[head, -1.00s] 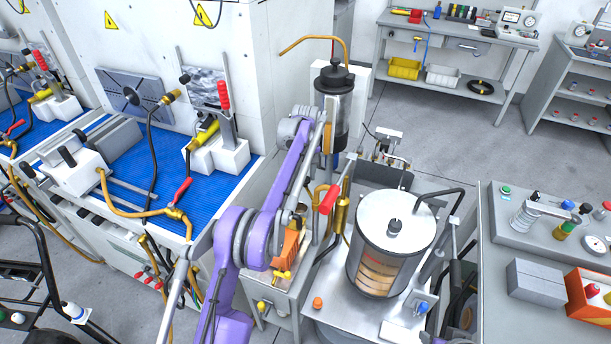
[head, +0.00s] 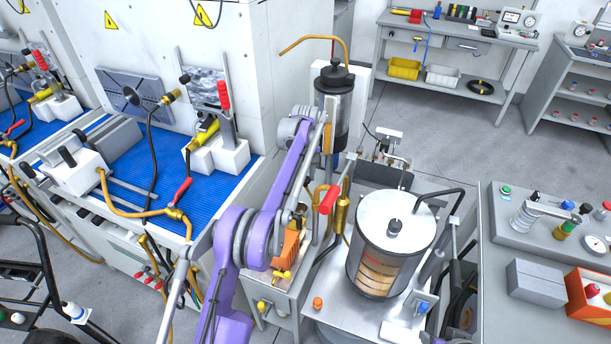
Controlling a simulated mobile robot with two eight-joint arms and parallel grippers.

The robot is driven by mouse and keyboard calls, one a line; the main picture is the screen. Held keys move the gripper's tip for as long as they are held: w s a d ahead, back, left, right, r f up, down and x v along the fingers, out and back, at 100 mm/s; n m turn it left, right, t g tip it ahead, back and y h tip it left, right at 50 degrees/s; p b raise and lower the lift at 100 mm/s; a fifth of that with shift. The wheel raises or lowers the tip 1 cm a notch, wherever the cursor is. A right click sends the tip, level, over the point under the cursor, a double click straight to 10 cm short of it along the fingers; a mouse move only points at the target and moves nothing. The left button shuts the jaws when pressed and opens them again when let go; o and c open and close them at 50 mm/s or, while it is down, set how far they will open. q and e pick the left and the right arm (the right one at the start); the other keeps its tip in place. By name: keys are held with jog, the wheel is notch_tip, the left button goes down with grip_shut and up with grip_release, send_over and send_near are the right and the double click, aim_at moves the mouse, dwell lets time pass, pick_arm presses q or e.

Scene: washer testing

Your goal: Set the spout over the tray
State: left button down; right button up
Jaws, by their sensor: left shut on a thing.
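A bent copper spout (head: 318,42) rises from the black cap of a dark, clear-walled canister (head: 337,95) and points left. The canister stands upright in the picture, in front of a white panel. My purple left arm reaches up to it from below, and my left gripper (head: 328,138) is shut at the canister's lower left side. The fingertips are mostly hidden by the wrist and the canister. The spout's tip shows against the white machine wall. Which part is the tray is unclear; a blue ribbed bed (head: 130,205) lies at the left, clear of the spout. My right gripper is out of view.
A lidded glass cylinder (head: 385,265) stands on a metal cart right of my arm. Clamps and hoses (head: 175,215) crowd the blue bed. A grey control bench (head: 510,250) is at the right. Open floor (head: 440,135) lies behind the cart.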

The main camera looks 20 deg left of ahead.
pick_arm(q)
jog(key=shift+a, duration=0.1)
dwell(0.6)
jog(key=s+n+b, duration=0.4)
jog(key=s+n, duration=0.8)
jog(key=n, duration=0.6)
jog(key=shift+s+a, duration=0.25)
jog(key=shift+a, duration=0.1)
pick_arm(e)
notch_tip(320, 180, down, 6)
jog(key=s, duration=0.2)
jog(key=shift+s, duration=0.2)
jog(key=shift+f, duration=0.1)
pick_arm(q)
jog(key=shift+c, duration=2.3)
grip_release()
